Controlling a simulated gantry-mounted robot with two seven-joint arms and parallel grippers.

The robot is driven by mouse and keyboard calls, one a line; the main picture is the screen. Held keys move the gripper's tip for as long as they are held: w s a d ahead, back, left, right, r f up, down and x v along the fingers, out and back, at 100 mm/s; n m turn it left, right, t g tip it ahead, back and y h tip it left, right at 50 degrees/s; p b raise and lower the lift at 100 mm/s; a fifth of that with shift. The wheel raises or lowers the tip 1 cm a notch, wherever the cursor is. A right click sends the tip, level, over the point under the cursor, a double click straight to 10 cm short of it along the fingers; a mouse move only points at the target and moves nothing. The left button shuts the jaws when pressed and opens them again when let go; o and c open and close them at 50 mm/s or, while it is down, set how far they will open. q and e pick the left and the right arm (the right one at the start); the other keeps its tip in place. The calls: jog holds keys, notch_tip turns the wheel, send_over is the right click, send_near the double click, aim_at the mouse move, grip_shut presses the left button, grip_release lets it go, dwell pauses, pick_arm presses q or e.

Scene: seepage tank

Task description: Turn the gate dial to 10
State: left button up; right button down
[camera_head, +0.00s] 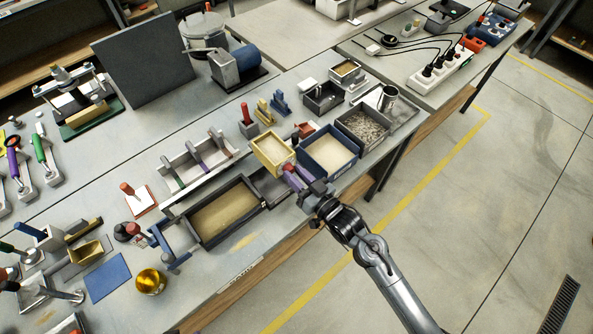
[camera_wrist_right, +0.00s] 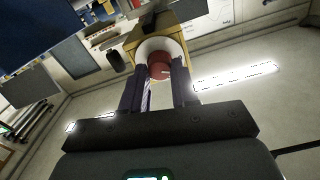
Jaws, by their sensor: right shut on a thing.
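The gate dial (camera_wrist_right: 159,66) is a red knob with a pale pointer line on a white round face, on the end of a yellow box (camera_wrist_right: 136,43). In the right wrist view, the two dark fingers of my right gripper (camera_wrist_right: 158,80) are on either side of the red knob and shut on it. The marks on the dial face are too small to read. In the head view, my right gripper (camera_head: 292,178) is at the near right corner of the yellow box (camera_head: 264,162), which holds pale sand. The dial is hidden there. My left gripper is not in view.
A dark tray of sand (camera_head: 252,212) lies left of the gripper. A blue-grey box of sand (camera_head: 341,171) and a dark box of gravel (camera_head: 377,145) stand to its right. A red-handled tool (camera_head: 246,115) stands behind. The floor in front of the bench is clear.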

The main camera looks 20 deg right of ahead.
jog(key=m+p, duration=0.3)
jog(key=shift+r+m, duration=0.25)
jog(key=shift+m, duration=0.15)
jog(key=m+p, duration=0.3)
jog(key=shift+m, duration=0.3)
jog(key=m+p, duration=0.2)
jog(key=shift+m, duration=0.3)
jog(key=shift+f+m+p, duration=0.2)
jog(key=shift+m+p, duration=0.75)
jog(key=shift+m, duration=0.45)
jog(key=c, duration=0.9)
grip_release()
jog(key=shift+o, duration=0.2)
jog(key=shift+d+f, duration=0.1)
